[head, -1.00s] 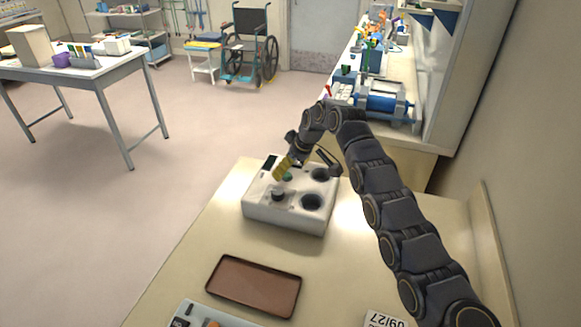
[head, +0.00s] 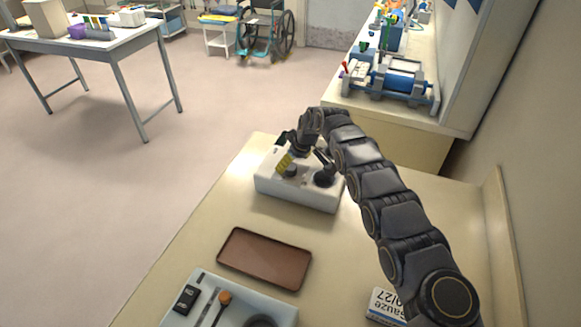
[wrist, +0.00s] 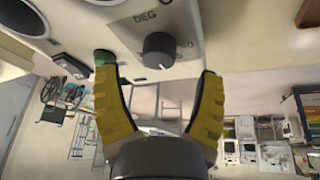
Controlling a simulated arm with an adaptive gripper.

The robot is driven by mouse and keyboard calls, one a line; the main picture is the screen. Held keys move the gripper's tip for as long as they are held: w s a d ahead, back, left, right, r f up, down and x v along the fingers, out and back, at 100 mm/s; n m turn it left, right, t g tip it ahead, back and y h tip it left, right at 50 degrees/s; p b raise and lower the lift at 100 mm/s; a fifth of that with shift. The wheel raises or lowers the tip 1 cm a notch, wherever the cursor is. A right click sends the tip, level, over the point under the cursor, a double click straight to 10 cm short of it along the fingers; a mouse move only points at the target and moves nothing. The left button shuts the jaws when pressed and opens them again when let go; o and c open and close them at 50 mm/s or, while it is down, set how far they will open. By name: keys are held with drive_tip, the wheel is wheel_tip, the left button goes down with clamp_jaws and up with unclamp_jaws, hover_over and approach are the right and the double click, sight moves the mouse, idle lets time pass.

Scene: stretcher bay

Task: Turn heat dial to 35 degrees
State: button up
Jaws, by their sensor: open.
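The heat dial is a dark round knob (wrist: 159,50) on a grey plate (wrist: 150,15) marked DEG in the wrist view. Its pointer and most of the scale numbers cannot be read. It sits on a white control box (head: 300,195); in the head view the dark knob (head: 290,171) shows beside the yellow finger pad. My gripper (wrist: 157,77) is open, with its two yellow-padded fingers apart and the dial appearing between and beyond their tips. My gripper (head: 305,163) is over the box in the head view. I see no contact with the dial.
A brown tray (head: 264,258) and a pale panel (head: 245,310) lie in front on the bench. A gauze box (head: 384,305) is at right. Bare bench lies between.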

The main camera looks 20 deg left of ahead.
sight(291, 167)
drive_tip(key=shift+x, duration=1.85)
drive_tip(key=c, duration=1.1)
